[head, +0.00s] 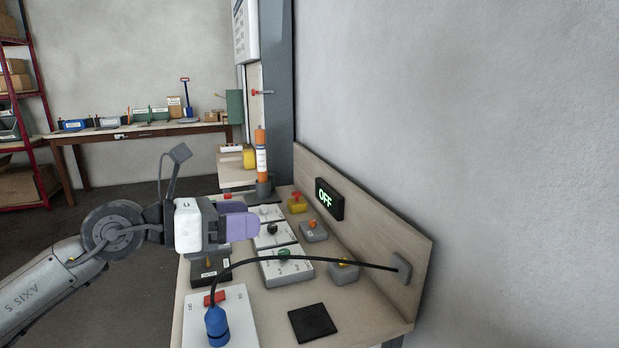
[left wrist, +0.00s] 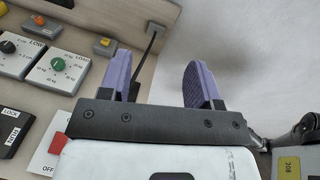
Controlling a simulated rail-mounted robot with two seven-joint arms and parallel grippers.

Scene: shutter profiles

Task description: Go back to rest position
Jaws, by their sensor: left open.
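My left gripper (head: 238,222) has purple finger pads and hangs in the air above the left part of the workbench (head: 350,298) in the head view. In the left wrist view the two pads of the gripper (left wrist: 160,80) stand well apart with nothing between them. The gripper hides part of the bench behind it. My right gripper is in neither view.
A black cable (head: 330,259) arches from a blue plug (head: 217,326) to a grey wall socket (head: 401,268). White dial boxes (head: 288,267), a display reading OFF (head: 328,199) and a black pad (head: 312,323) sit along the bench. Open floor lies left of it.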

